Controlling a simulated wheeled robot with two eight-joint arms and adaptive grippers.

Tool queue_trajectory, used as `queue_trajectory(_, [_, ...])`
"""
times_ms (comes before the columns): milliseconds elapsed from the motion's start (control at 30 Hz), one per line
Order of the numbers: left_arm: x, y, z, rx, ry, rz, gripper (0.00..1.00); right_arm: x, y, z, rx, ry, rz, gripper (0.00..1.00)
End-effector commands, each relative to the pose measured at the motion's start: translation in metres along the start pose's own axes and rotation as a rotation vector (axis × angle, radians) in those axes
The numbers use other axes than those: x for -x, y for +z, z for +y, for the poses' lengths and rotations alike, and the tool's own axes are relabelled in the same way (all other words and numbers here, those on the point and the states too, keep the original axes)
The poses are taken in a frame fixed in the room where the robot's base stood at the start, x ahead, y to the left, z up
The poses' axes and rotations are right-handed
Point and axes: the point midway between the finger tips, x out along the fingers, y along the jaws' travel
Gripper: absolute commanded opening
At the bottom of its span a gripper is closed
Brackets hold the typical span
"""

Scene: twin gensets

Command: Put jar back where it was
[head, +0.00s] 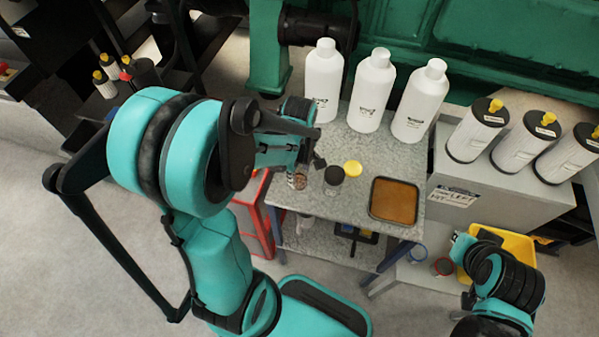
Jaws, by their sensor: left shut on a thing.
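A small jar (298,181) with brownish contents is at the left edge of the grey table. My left gripper (304,160) is shut on it from above and hides its upper part. I cannot tell whether its base touches the tabletop. A second small container with a dark top (333,177) stands just to its right. A yellow round lid (352,168) is beside that one. My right gripper (461,246) is low at the right, beside a yellow bin; its fingers are not clear.
Three white bottles (371,92) stand along the table's back. A brown-filled tray (394,202) lies at the table's right. Filters with yellow caps (478,130) stand on a grey cabinet. A yellow bin (516,248) and two small round containers (443,266) are lower right.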

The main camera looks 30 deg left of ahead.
Motion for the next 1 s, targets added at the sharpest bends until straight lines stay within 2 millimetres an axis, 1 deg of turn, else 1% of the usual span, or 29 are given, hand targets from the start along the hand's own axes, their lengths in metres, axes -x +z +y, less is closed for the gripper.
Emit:
queue_trajectory(167, [0.001,0.000,0.000,0.000,0.000,0.000,0.18,0.001,-0.001,0.000,0.000,0.000,0.000,0.00])
queue_trajectory(300, [-0.003,0.000,0.000,0.000,0.000,0.000,0.18,-0.002,0.002,0.000,0.000,0.000,0.000,0.00])
queue_trajectory(333, [-0.003,0.000,0.000,0.000,0.000,0.000,0.50,-0.002,0.002,0.000,0.000,0.000,0.000,0.00])
queue_trajectory(367, [-0.002,0.000,0.000,0.000,0.000,0.000,0.58,-0.002,0.001,0.000,0.000,0.000,0.000,0.00])
queue_trajectory(400, [-0.002,0.000,0.000,0.000,0.000,0.000,0.68,-0.002,0.001,0.000,0.000,0.000,0.000,0.00])
queue_trajectory(667, [-0.002,0.000,0.000,0.000,0.000,0.000,0.68,-0.001,0.001,0.000,0.000,0.000,0.000,0.00])
queue_trajectory(767, [0.002,0.000,0.000,0.000,0.000,0.000,0.68,0.001,-0.001,0.000,0.000,0.000,0.000,0.00])
queue_trajectory(867, [0.013,0.000,0.000,0.000,0.000,0.000,0.68,0.006,-0.004,0.000,0.000,0.000,0.000,0.00])
queue_trajectory(967, [0.033,0.000,-0.001,0.000,0.000,0.000,0.68,0.013,-0.009,0.000,0.000,0.000,0.000,0.00])
queue_trajectory(1000, [0.043,0.000,0.000,0.000,0.000,0.000,0.68,0.016,-0.012,0.000,0.000,0.000,0.000,0.00])
